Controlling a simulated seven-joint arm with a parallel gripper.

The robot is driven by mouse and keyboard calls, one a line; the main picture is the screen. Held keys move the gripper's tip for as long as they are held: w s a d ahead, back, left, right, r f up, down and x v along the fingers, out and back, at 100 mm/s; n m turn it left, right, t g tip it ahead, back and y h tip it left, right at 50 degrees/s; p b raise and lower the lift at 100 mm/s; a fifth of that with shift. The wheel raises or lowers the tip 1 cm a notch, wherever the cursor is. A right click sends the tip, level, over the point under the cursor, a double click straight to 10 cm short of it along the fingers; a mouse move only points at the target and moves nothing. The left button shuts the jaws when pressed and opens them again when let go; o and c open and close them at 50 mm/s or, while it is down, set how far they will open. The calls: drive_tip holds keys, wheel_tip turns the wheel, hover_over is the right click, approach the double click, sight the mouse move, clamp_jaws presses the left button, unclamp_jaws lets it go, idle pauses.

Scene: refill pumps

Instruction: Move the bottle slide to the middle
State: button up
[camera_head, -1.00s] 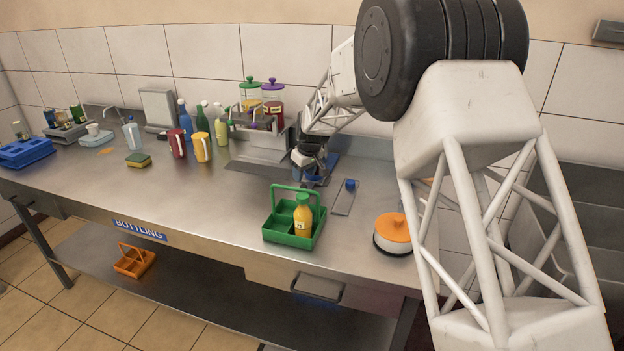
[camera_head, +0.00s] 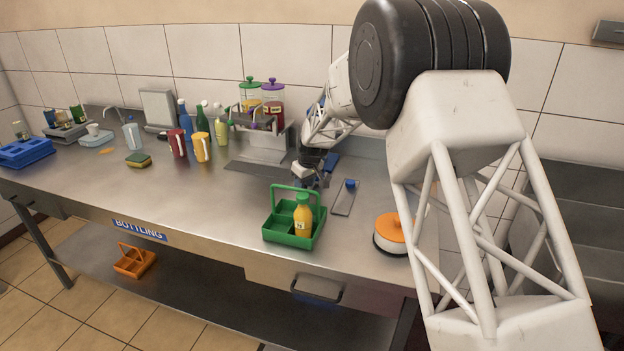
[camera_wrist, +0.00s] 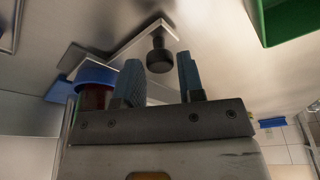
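In the wrist view, a black round knob (camera_wrist: 159,58) stands on a pale metal plate (camera_wrist: 118,48), which looks like the bottle slide. My gripper (camera_wrist: 159,72) is open, its two blue-grey fingers on either side of the knob in the picture. Gaps show on both sides, and I cannot tell how deep the knob sits between them. A blue-rimmed, dark red round thing (camera_wrist: 96,84) is close to the left finger. In the head view, my gripper (camera_head: 308,182) is low over the counter behind the green caddy; my wrist hides the slide and knob there.
A green caddy (camera_head: 275,232) with an orange bottle (camera_head: 303,218) stands in front of my gripper. A grey plate with a blue knob (camera_head: 350,185) lies to its right, and an orange-lidded pot (camera_head: 390,232) farther right. The pump dispensers (camera_head: 262,105) stand behind.

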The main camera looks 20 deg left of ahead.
drive_tip(key=c, duration=0.4)
drive_tip(key=shift+a, duration=0.15)
drive_tip(key=shift+a, duration=2.95)
drive_tip(key=shift+a, duration=2.1)
drive_tip(key=o, duration=0.9)
drive_tip(key=shift+c, duration=0.2)
